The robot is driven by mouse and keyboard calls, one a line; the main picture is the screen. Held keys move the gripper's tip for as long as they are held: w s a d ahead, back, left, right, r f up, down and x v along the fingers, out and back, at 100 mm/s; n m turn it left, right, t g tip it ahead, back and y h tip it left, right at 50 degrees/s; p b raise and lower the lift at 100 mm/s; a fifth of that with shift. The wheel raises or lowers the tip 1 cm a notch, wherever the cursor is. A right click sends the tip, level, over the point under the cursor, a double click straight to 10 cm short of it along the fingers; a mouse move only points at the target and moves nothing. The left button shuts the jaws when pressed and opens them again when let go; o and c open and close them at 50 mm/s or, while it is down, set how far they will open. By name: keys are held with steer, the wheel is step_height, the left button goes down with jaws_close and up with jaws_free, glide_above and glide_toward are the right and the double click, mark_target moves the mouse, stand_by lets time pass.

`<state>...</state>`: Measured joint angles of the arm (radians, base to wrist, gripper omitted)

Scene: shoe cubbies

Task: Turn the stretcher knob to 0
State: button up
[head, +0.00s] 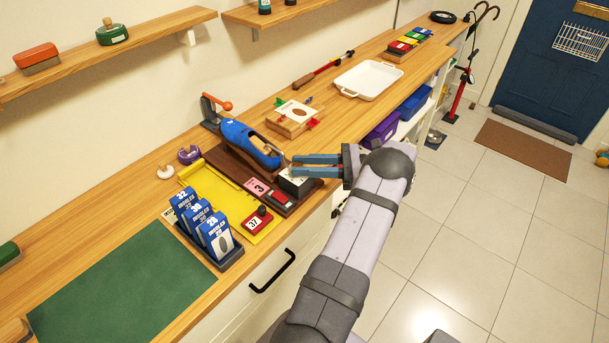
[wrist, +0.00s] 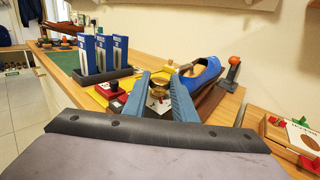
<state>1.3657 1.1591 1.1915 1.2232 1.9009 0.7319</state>
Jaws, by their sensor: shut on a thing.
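The shoe stretcher is a blue shoe (head: 248,143) on a dark wooden base (head: 228,158). A black box with a pale top (head: 296,184) stands at the base's near right end. My gripper (head: 292,166) reaches in from the right, over the box. In the wrist view a round brass knob (wrist: 159,84) sits between the blue fingers of my gripper (wrist: 160,78), which is shut on it. A white dial plate (wrist: 155,101) shows partly below the knob. Its marks are too small to read, so I cannot tell the setting. The fingers hide the knob in the head view.
A white tray (head: 369,79) is farther along the bench.

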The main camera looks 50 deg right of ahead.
steer(key=shift+d+n+g+y+b, duration=0.1)
steer(key=shift+n+g+y+b, duration=0.4)
steer(key=shift+y, duration=0.1)
steer(key=o, duration=1)
steer(key=shift+r, duration=0.15)
steer(key=shift+r+p, duration=1.7)
steer(key=shift+r, duration=3.2)
